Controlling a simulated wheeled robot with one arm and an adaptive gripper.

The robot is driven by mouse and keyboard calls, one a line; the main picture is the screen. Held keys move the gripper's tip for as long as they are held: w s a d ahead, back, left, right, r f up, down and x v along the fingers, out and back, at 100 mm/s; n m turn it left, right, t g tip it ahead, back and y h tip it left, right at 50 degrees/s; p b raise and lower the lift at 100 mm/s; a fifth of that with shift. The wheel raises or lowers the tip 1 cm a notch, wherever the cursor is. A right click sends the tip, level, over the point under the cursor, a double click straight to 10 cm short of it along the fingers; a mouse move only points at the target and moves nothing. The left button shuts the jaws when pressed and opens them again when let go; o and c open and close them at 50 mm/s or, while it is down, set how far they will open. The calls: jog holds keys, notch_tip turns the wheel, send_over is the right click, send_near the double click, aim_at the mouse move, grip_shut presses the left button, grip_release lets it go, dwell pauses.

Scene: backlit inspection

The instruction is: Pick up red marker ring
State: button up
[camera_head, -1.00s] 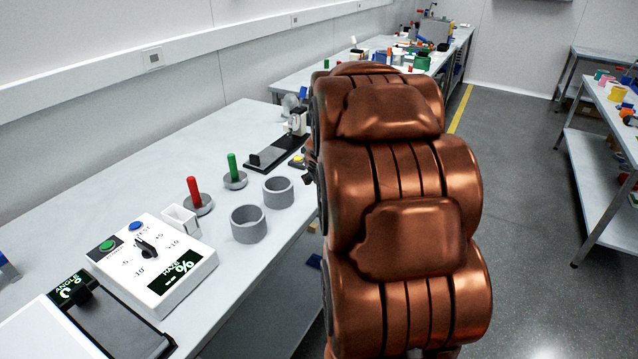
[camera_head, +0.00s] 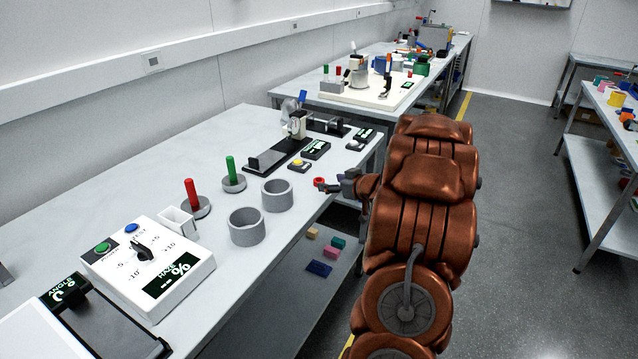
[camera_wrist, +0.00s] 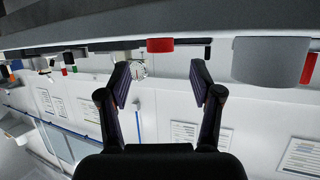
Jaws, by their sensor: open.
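The small red marker ring (camera_head: 319,184) rests near the front edge of the table, to the right of the grey cups. My gripper (camera_head: 330,187) is just right of it at the table edge, its fingers pointing left toward it. The wrist view looks upside down. There the red ring (camera_wrist: 160,45) appears as a short red cylinder on the table, centred between and beyond my fingertips (camera_wrist: 159,75). My gripper is open, with nothing between its fingers. The ring's hole does not show in the wrist view.
Two grey cups, one near (camera_head: 247,226) and one farther (camera_head: 277,194), stand left of the ring. A red peg (camera_head: 192,192) and green peg (camera_head: 232,170) stand behind. A gauge stand (camera_head: 270,156) and a yellow-buttoned box (camera_head: 299,165) are close behind the ring. Coloured blocks lie below.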

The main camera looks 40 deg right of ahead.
aim_at(320, 180)
jog(key=shift+x, duration=2.75)
jog(key=shift+r, duration=0.1)
jog(key=shift+c, duration=0.2)
jog(key=c, duration=0.8)
